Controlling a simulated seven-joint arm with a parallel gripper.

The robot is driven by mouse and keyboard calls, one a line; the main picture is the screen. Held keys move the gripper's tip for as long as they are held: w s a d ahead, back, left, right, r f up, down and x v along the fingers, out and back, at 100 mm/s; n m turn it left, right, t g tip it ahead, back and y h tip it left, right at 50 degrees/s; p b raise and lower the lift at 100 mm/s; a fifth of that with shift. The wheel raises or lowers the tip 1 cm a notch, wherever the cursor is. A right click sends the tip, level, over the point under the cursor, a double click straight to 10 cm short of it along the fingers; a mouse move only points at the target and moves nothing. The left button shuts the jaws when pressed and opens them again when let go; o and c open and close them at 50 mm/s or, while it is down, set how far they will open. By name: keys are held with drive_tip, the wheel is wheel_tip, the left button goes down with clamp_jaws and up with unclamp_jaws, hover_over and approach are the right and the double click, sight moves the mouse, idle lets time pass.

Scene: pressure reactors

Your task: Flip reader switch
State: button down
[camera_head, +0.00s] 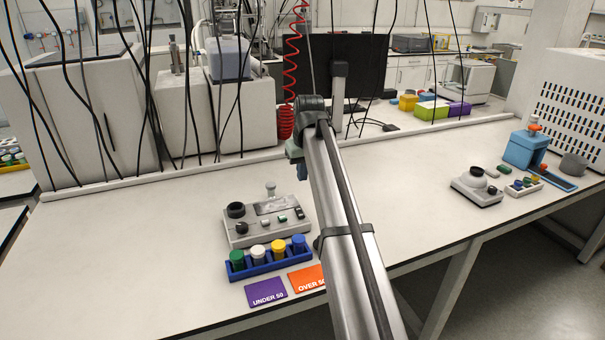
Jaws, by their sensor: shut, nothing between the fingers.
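The reader (240,233) appears to be the light grey box on the bench, left of my arm. It has a dark round socket and a dark knob at its left, a display, several small buttons or switches and a pale upright knob at the back. I cannot tell which small control is the switch. My gripper (301,172) is partly hidden behind my arm. It shows as a small greenish-grey end above and to the right of the reader, apart from it. It is shut with nothing in it.
A blue rack (268,265) holds several capped vials in front of the reader. A purple "UNDER 50" card (266,291) and an orange "OVER 50" card (308,279) lie before it. Black cables hang behind. Another grey device (477,188) stands at the right. The left bench is clear.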

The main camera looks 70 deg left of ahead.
sight(298, 210)
drive_tip(key=shift+a+r, duration=0.2)
drive_tip(key=shift+a, duration=0.15)
drive_tip(key=x, duration=1.4)
drive_tip(key=shift+d+f, duration=0.1)
